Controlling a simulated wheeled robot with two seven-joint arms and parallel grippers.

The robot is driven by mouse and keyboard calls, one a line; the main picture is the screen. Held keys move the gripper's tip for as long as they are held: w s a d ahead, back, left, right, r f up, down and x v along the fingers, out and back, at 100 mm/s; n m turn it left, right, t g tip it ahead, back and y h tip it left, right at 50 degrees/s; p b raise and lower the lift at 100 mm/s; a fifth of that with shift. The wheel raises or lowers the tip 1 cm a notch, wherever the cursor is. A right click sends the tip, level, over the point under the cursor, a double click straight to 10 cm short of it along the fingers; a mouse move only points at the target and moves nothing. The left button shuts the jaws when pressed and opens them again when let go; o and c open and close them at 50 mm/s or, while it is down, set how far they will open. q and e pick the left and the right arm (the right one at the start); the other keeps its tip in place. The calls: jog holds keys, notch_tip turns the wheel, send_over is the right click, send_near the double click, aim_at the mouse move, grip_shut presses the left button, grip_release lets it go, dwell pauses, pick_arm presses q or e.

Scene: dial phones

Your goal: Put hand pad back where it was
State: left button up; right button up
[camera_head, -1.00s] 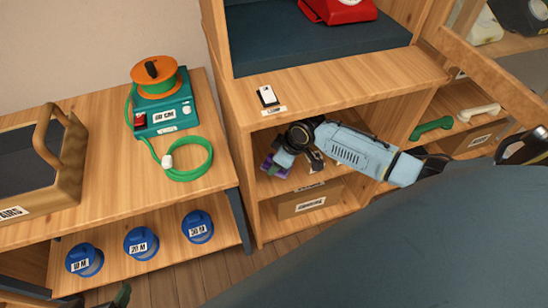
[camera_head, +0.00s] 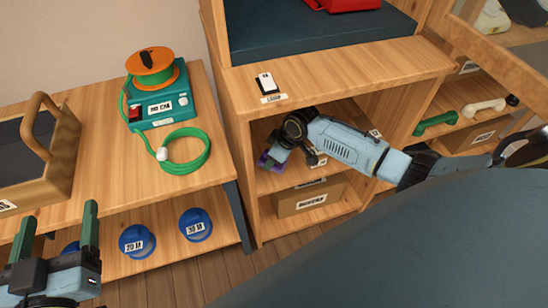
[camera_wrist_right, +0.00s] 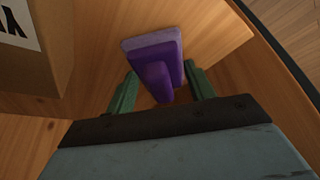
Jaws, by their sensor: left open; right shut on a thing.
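The hand pad (camera_wrist_right: 152,48) is a purple block with a paler face and a raised grip. In the right wrist view its grip sits between the green fingers of my right gripper (camera_wrist_right: 162,82), which is shut on it. In the head view a bit of the purple pad (camera_head: 266,160) shows at the left of the cabinet's lower shelf opening, beside my right gripper (camera_head: 274,158). I cannot tell whether the pad touches the shelf. My left gripper (camera_head: 59,213) is open and empty at the lower left, in front of the side table.
A cardboard box (camera_head: 310,196) with a label sits under the pad's shelf. The cabinet's left wall (camera_head: 232,150) is close to the pad. A cable reel device (camera_head: 160,100) and a wooden caddy (camera_head: 60,165) stand on the side table, with blue reels (camera_head: 195,224) below.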

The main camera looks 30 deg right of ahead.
pick_arm(q)
jog(key=shift+r, duration=0.25)
pick_arm(e)
jog(key=shift+f, duration=0.15)
jog(key=o, duration=0.9)
pick_arm(q)
jog(key=shift+r, duration=0.1)
